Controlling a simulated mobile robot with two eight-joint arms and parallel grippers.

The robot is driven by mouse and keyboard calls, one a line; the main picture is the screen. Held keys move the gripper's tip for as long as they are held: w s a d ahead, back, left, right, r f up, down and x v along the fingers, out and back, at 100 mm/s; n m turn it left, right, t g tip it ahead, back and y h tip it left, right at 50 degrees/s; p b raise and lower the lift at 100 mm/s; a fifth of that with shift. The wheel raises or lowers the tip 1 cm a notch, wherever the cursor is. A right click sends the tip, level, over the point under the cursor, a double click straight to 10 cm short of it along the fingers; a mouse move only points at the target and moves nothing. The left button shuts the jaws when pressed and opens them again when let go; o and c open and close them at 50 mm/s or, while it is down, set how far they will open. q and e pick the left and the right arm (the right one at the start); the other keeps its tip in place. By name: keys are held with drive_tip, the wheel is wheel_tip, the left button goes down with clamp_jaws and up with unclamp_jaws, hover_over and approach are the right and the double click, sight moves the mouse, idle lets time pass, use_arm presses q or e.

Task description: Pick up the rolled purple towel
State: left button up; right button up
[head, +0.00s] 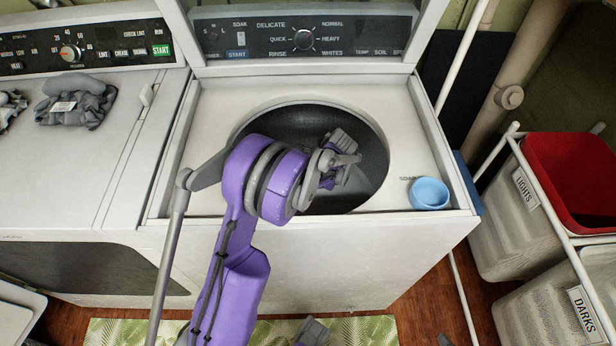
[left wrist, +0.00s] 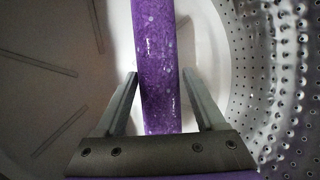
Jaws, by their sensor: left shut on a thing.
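The rolled purple towel (left wrist: 158,40) shows in the left wrist view as a long, speckled purple strip. It runs up from between the fingers of my left gripper (left wrist: 161,78) and out of the top of the picture. The gripper is shut on it, with one finger on each side. In the head view my left gripper (head: 340,158) is over the open drum (head: 365,135) of the top-loading washer (head: 340,262). My purple arm hides part of the drum, and I cannot make out the towel there.
A blue cup (head: 430,193) stands on the washer's right front corner. The raised lid (head: 302,72) is behind the drum. Grey folded cloth (head: 75,100) lies on the left machine. Hampers marked LIGHTS (head: 524,220) and DARKS (head: 548,310) stand at the right.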

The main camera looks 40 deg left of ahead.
use_arm(q)
wheel_tip(320, 180, up, 15)
drive_tip(key=p, duration=0.1)
drive_tip(key=shift+f, duration=0.15)
drive_tip(key=o, duration=0.7)
drive_tip(key=c, duration=0.3)
drive_tip(key=shift+p, duration=0.3)
